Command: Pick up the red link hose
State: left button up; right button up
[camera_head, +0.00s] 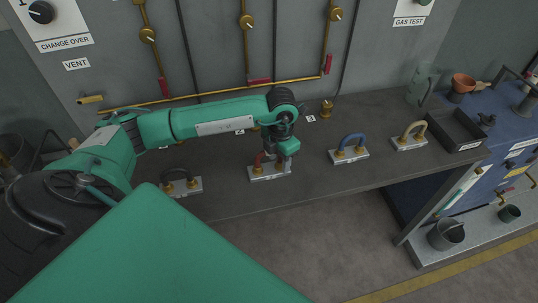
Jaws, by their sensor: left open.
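The red link hose (258,161) is a small arched hose on a pale plate (270,173) with brass fittings, on the dark bench. My left arm reaches in from the left over the bench. My left gripper (284,156) points down at the red hose's plate and is open. It covers the right part of the red hose, so I cannot tell whether the fingers touch it. My right gripper is not in view.
A black hose (180,187) stands on its plate to the left. A blue hose (350,140) and a tan hose (413,127) stand to the right. A dark tray (455,130) is at the bench's right end. Brass pipes (220,94) run along the wall behind.

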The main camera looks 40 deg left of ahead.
pick_arm(q)
grip_shut()
